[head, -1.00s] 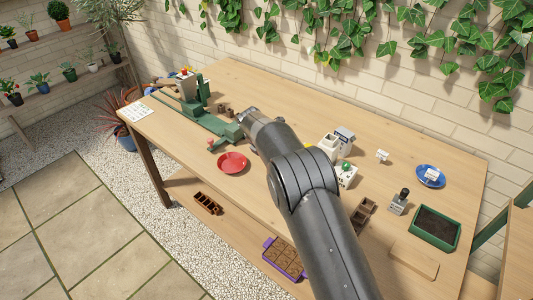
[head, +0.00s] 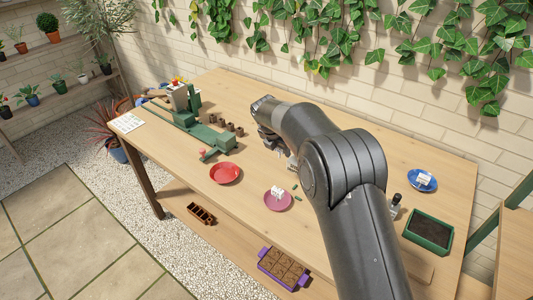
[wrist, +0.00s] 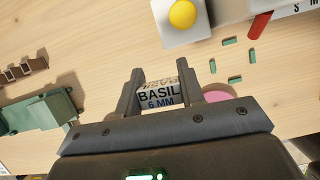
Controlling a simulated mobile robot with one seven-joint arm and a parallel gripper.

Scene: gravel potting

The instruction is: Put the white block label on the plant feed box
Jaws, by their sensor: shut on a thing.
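My gripper (wrist: 158,85) is shut on a white block label (wrist: 158,98) with dark "BASIL 6 MM" print, held between its two fingers. In the head view the gripper (head: 290,160) is over the middle of the table, partly hidden by my arm. I cannot make out the plant feed box for sure. A white box with a yellow dome (wrist: 182,15) stands at the top of the wrist view, but its print is not readable.
A pink saucer (head: 285,206) with a white block on it, a red saucer (head: 225,174) and a blue saucer (head: 413,186) stand on the table. A green tool (head: 205,132) is at the left, a dark soil tray (head: 430,232) at the right. Small green pieces (wrist: 235,79) lie nearby.

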